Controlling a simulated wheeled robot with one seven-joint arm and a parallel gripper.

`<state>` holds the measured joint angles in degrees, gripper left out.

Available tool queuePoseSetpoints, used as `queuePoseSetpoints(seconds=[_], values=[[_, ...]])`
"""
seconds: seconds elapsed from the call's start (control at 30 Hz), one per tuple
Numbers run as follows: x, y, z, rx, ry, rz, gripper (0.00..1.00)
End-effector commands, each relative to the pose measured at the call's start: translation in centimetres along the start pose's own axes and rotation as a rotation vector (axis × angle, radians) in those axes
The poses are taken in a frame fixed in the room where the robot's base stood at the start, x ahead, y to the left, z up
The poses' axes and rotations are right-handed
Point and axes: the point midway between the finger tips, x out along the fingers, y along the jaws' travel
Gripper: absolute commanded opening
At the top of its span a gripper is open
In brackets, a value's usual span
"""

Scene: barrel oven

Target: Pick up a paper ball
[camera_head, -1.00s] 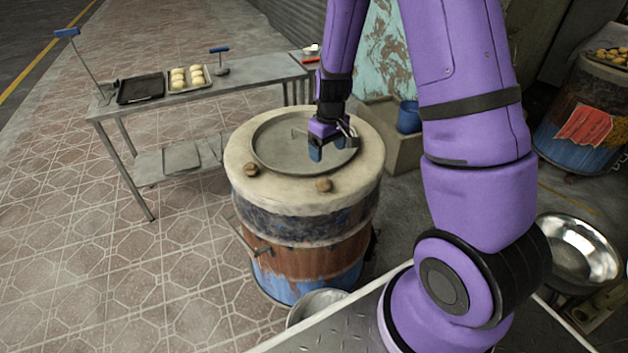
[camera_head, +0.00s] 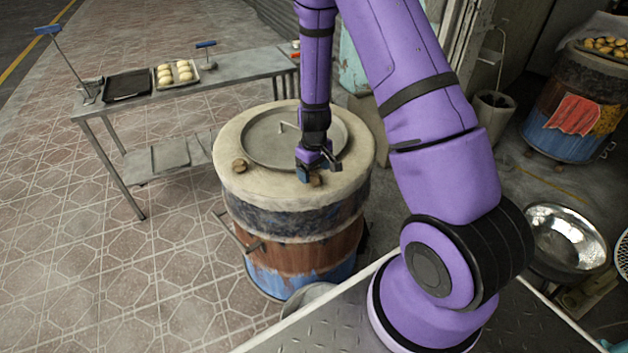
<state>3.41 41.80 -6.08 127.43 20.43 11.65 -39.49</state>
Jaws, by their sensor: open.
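Two small brown lumps, apparently the paper balls, sit on the pale rim of the barrel oven (camera_head: 255,190). The left paper ball (camera_head: 240,166) lies clear on the rim. The right paper ball (camera_head: 316,181) is at the front of the rim, partly hidden by my gripper (camera_head: 315,171). My gripper points down over the front edge of the lid, right at this ball, with its jaws open. I cannot tell whether the ball is between the fingers or just beside them.
A round metal lid (camera_head: 265,145) with a handle covers the barrel's top. A metal table (camera_head: 230,75) at the back left holds a black tray (camera_head: 128,86) and a tray of buns (camera_head: 176,74). A shiny metal bowl (camera_head: 570,240) is at the right.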

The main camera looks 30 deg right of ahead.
Motion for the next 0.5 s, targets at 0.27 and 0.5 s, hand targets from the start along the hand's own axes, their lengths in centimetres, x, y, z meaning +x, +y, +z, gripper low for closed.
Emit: queuePoseSetpoints(seconds=[0.27, 0.5], values=[[3.0, 0.0, -0.1, 0.0, 0.001, 0.0, 0.78], [3.3, 0.0, -0.1, -0.001, 0.002, 0.0, 0.78]])
